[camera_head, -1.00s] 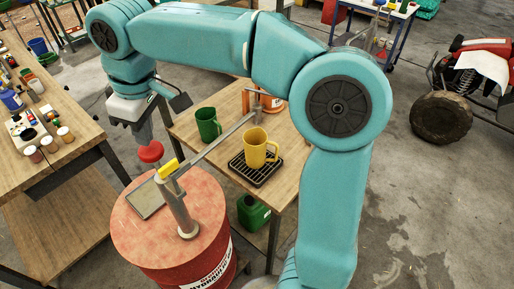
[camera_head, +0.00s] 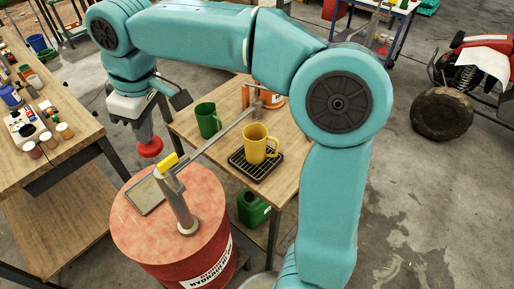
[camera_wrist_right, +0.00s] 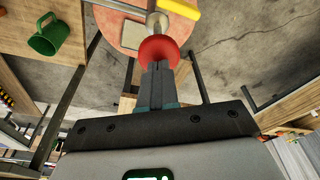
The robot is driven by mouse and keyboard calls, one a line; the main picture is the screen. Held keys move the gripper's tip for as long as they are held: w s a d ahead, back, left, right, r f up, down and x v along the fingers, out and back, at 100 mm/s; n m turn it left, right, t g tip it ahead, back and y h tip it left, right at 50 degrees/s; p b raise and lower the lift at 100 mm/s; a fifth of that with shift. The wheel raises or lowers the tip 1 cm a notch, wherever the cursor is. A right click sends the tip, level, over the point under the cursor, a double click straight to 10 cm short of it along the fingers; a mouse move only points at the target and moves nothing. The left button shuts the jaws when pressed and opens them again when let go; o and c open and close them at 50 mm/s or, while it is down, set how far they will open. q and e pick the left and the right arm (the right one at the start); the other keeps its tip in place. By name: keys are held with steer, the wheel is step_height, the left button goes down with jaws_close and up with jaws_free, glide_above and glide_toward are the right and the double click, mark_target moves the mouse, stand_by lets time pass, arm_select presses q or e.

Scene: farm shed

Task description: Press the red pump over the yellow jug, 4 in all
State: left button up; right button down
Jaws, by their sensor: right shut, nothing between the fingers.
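The red pump knob (camera_head: 149,147) is at the left end of the pump's handle, beside a yellow piece (camera_head: 168,161). The pump's grey post (camera_head: 181,205) stands on a red drum (camera_head: 125,228). Its long spout (camera_head: 222,133) reaches toward the yellow jug (camera_head: 255,148), which stands upright on a black drip grate (camera_head: 239,166). My right gripper (camera_head: 146,133) is shut and empty, pointing down at the top of the knob. In the wrist view its fingertips (camera_wrist_right: 157,68) meet or nearly meet the knob (camera_wrist_right: 158,48); exact contact is unclear. My left gripper is out of view.
A green mug (camera_head: 208,122) stands left of the jug on the wooden table (camera_head: 184,122); it also shows in the wrist view (camera_wrist_right: 48,36). A flat plate (camera_head: 144,196) lies on the drum. A workbench (camera_head: 75,148) with jars is at left. A green can (camera_head: 252,210) is below the table.

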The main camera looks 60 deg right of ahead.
mark_target(152, 143)
steer(key=shift+f+b, duration=2.05)
steer(key=shift+f, duration=0.8)
steer(key=shift+f+b, duration=0.35)
steer(key=shift+f, duration=0.1)
steer(key=shift+r, duration=0.1)
step_height(152, 143, up, 8)
steer(key=p, duration=0.7)
steer(key=shift+f, duration=0.25)
steer(key=shift+f, duration=0.2)
